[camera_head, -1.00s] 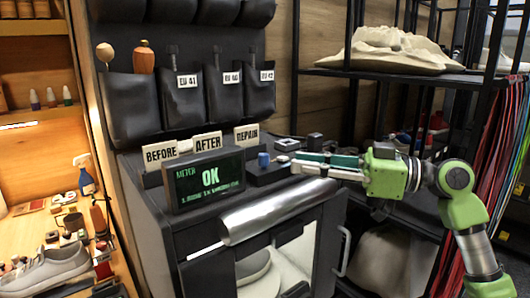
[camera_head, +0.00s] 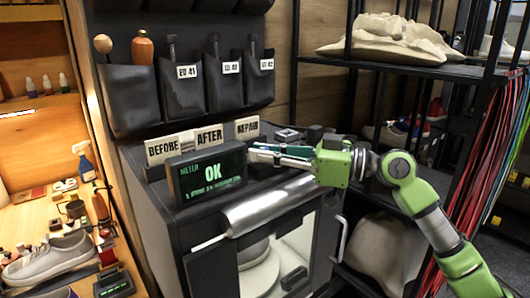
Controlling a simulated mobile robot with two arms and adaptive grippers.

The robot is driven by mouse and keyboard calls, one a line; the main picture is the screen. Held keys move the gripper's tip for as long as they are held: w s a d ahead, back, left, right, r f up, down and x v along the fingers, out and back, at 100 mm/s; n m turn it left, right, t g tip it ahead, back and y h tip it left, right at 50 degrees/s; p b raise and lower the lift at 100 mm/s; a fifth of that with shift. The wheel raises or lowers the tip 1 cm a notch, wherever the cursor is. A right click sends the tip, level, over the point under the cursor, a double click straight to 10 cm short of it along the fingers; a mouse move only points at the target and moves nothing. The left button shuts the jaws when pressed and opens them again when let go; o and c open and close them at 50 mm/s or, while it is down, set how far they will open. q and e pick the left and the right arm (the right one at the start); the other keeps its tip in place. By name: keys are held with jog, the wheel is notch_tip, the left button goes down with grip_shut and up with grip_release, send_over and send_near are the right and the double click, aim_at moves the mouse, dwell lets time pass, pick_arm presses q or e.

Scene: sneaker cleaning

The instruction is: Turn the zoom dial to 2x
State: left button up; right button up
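My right gripper (camera_head: 252,151) reaches in from the right, over the top of the dark cabinet, with its fingertips at the right end of the meter display. The small blue knob, which may be the zoom dial, is hidden now behind the fingers. I cannot tell whether the fingers touch it or how far apart they are. The meter display (camera_head: 207,180) reads "OK" in green, with a smaller line that I cannot read. No "2x" mark is legible. My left gripper is not in view.
Signs reading before (camera_head: 161,150), after (camera_head: 209,136) and repair (camera_head: 246,127) stand behind the display. A small box with a silver top (camera_head: 287,134) sits behind the gripper. A silver roll-shaped cover (camera_head: 268,205) lies along the cabinet's front edge. A black rack (camera_head: 425,68) stands at right.

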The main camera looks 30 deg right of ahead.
jog(key=shift+h, duration=0.3)
grip_shut()
jog(key=shift+m+t, duration=0.3)
jog(key=m+h+p, duration=0.1)
jog(key=m+t+h+p, duration=0.1)
jog(key=shift+a+r+t+h+p, duration=0.1)
jog(key=shift+r+t+h+p, duration=0.1)
jog(key=shift+t+h+p, duration=0.15)
jog(key=m+t+h+p, duration=0.1)
jog(key=m+h+p, duration=0.1)
jog(key=h+p, duration=0.1)
jog(key=m+h+p, duration=0.2)
jog(key=h+p, duration=0.1)
jog(key=p, duration=0.1)
jog(key=shift+r+t, duration=0.15)
jog(key=shift+t, duration=0.2)
jog(key=m+h+p, duration=0.1)
jog(key=h, duration=0.1)
jog(key=shift+m+h+p, duration=0.3)
jog(key=shift+h+p, duration=0.05)
jog(key=shift+f+m+h+p, duration=0.3)
jog(key=shift+m+h+p, duration=0.35)
jog(key=shift+h, duration=0.45)
jog(key=shift+m+h, duration=0.35)
jog(key=shift+h, duration=0.05)
jog(key=shift+f, duration=0.1)
jog(key=o, duration=0.5)
grip_release()
